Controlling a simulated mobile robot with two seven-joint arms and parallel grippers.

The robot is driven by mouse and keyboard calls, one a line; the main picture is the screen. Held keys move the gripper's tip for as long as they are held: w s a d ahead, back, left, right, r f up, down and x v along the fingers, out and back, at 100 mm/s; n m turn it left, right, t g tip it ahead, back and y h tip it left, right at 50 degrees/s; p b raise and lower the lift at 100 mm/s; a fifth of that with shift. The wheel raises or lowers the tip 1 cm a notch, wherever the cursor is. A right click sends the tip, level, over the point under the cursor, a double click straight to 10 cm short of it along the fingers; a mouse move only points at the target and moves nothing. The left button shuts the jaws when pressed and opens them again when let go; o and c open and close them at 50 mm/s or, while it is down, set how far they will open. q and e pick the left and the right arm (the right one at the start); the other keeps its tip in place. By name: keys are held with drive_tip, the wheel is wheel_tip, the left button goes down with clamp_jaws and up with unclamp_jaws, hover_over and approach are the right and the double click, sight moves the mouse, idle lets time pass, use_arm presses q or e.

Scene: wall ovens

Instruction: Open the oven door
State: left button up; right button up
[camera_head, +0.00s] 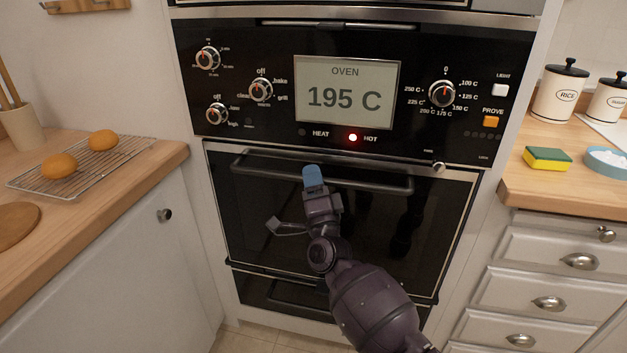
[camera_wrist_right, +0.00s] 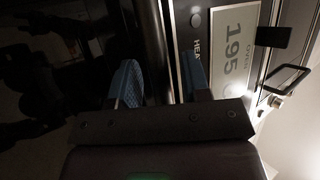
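The oven door (camera_head: 265,215) is black glass in a metal frame and is closed, upright below the control panel. Its handle (camera_head: 375,185) is a dark horizontal bar along the door's top. My right gripper (camera_head: 313,180) is at the handle, left of its middle, with a blue fingertip over the bar. In the right wrist view, its two blue fingers (camera_wrist_right: 160,80) stand apart with the handle bar (camera_wrist_right: 154,40) between them. A gap shows beside the bar, so the gripper looks open around it. My left gripper is in neither view.
The control panel (camera_head: 425,130) shows 195 C with a red light at HOT. A lower drawer front (camera_head: 260,293) sits below the door. The left counter (camera_head: 130,180) holds a rack with two buns. The right counter (camera_head: 570,190) holds a sponge and canisters. Floor shows at lower left.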

clamp_jaws()
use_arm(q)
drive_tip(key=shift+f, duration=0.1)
use_arm(e)
drive_tip(key=shift+s+f, duration=0.1)
